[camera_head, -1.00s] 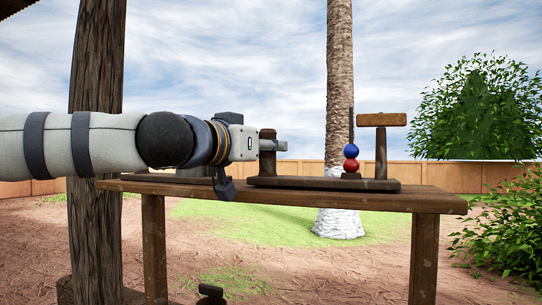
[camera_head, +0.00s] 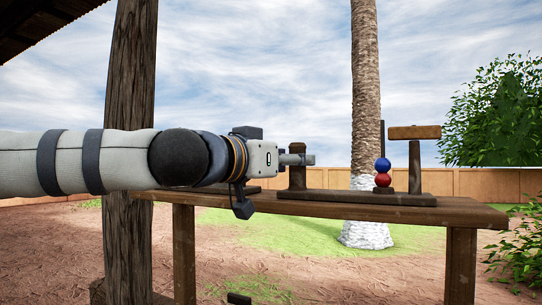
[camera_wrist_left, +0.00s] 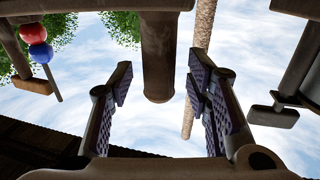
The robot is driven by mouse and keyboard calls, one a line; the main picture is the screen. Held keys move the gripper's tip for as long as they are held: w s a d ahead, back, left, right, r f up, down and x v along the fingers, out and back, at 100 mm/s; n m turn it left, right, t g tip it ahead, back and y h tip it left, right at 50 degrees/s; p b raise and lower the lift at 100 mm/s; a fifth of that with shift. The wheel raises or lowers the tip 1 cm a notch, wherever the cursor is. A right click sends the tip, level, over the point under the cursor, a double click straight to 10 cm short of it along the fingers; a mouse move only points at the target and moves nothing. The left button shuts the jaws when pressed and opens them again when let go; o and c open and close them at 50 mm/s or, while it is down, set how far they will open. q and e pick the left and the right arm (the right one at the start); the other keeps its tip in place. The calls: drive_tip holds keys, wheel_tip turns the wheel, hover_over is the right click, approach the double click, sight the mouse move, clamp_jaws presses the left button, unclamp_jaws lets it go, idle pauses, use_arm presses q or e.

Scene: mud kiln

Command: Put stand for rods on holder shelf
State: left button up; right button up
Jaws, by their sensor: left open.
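A long dark wooden base (camera_head: 345,199) lies on the wooden table (camera_head: 470,213); it looks like the stand for rods. A short round post (camera_head: 297,179) rises near its left end. At the right are a thin rod with a blue ball (camera_head: 382,165) above a red ball (camera_head: 383,180), and a T-shaped wooden piece (camera_head: 414,160). My left gripper (camera_head: 308,160) is level with the short post's upper part. In the left wrist view its fingers (camera_wrist_left: 160,85) are open, on either side of the post (camera_wrist_left: 158,60). I see no clear grip. I cannot identify the holder shelf.
A thick wooden pillar (camera_head: 130,150) stands at the left, behind my left arm. A palm trunk (camera_head: 366,90) rises behind the table. A small dark object (camera_head: 238,298) shows at the bottom edge. The table's front right is bare.

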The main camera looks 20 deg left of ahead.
use_arm(q)
drive_tip(key=p+v, duration=0.1)
drive_tip(key=v, duration=0.8)
drive_tip(key=shift+p, duration=0.3)
use_arm(e)
drive_tip(key=w+r+t, duration=0.1)
drive_tip(key=w+r, duration=0.1)
drive_tip(key=shift+w+r, duration=0.3)
drive_tip(key=shift+w, duration=0.1)
use_arm(q)
drive_tip(key=shift+s+r, duration=0.15)
